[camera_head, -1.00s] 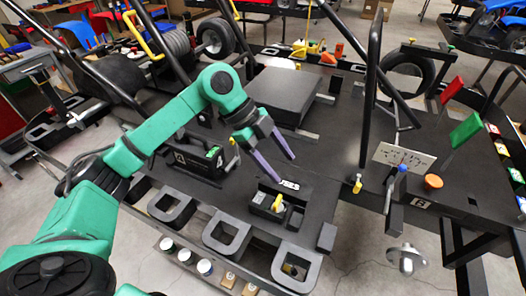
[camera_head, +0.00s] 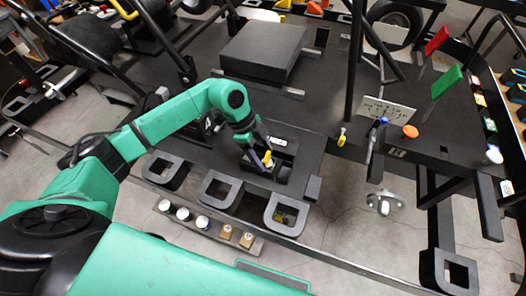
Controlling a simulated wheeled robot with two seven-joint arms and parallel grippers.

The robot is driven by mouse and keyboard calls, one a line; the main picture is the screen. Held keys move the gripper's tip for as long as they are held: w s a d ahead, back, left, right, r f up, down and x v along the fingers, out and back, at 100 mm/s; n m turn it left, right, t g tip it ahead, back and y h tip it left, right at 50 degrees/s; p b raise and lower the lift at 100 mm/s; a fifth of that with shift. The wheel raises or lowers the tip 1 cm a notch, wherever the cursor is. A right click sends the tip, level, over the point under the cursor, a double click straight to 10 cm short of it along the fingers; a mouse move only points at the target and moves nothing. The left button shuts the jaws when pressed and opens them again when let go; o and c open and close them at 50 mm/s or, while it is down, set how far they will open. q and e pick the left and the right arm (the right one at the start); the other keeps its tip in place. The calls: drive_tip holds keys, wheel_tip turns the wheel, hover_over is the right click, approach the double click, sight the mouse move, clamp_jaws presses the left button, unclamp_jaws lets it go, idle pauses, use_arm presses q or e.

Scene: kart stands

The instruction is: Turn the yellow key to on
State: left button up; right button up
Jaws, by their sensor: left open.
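The yellow key (camera_head: 267,158) stands in a small black switch box (camera_head: 283,172) on the dark kart-stand table. The gripper is open, with a finger close to the key's left side. I cannot tell whether the fingers touch the key, as the gripper hides part of it. A white label (camera_head: 278,142) lies just behind the box. My right gripper is not in view.
A raised black block (camera_head: 264,50) stands behind the gripper. Square black loops (camera_head: 222,188) line the table's front edge. Black upright tubes (camera_head: 352,75), red and green flags (camera_head: 446,82) and an orange knob (camera_head: 410,131) are to the right.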

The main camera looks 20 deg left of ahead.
use_arm(q)
drive_tip(key=c, duration=1.1)
drive_tip(key=o, duration=1.4)
drive_tip(key=shift+m, duration=0.4)
drive_tip(key=shift+w, duration=0.1)
